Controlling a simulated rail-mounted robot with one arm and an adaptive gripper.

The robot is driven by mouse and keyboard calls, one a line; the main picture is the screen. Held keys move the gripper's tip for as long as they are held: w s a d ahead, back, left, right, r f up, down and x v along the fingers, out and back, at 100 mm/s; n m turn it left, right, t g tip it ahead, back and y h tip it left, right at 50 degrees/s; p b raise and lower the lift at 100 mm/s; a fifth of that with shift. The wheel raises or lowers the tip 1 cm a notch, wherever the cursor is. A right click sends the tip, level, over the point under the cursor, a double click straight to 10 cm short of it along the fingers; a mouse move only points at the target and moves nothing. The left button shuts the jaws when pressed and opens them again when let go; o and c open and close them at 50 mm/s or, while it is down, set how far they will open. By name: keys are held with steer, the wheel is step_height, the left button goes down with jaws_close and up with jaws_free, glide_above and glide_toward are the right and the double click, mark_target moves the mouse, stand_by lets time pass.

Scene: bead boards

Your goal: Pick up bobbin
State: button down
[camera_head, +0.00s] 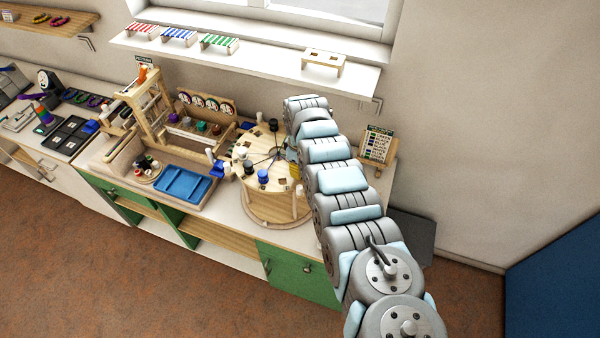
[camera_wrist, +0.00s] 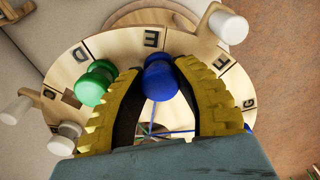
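A blue bobbin (camera_wrist: 160,80) is between the two yellow, black-lined fingers of my gripper (camera_wrist: 159,72) in the wrist view. It is in front of the letter E on the round wooden board (camera_wrist: 190,45). Both fingertips are very close to its sides. I cannot tell whether they press on it or whether it is lifted. A green bobbin (camera_wrist: 93,86) is by the letter D, left of the left finger. In the head view, my gripper is mostly hidden behind my arm, over the round wooden drum (camera_head: 272,208).
White pegs stand around the board, at the left (camera_wrist: 17,109) and the top right (camera_wrist: 228,26). Coloured threads run across its centre. In the head view, a blue tray (camera_head: 186,184) and a wooden frame stand left of the drum, and a small chart stand (camera_head: 376,145) is to the right.

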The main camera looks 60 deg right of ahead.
steer(key=shift+r, duration=0.1)
stand_by(0.3)
steer(key=shift+d+r, duration=0.1)
steer(key=shift+r, duration=1.15)
steer(key=shift+s+a+r+b, duration=0.1)
steer(key=shift+a+r+b, duration=0.1)
steer(key=shift+r+b, duration=0.2)
steer(key=shift+s+a+r, duration=0.4)
steer(key=shift+s+r, duration=0.2)
steer(key=shift+r, duration=0.25)
steer(key=s+a+r+p, duration=0.7)
steer(key=s+p, duration=0.1)
steer(key=s, duration=0.1)
steer(key=shift+s+a+r, duration=0.25)
steer(key=shift+a+r, duration=0.1)
steer(key=shift+r, duration=0.05)
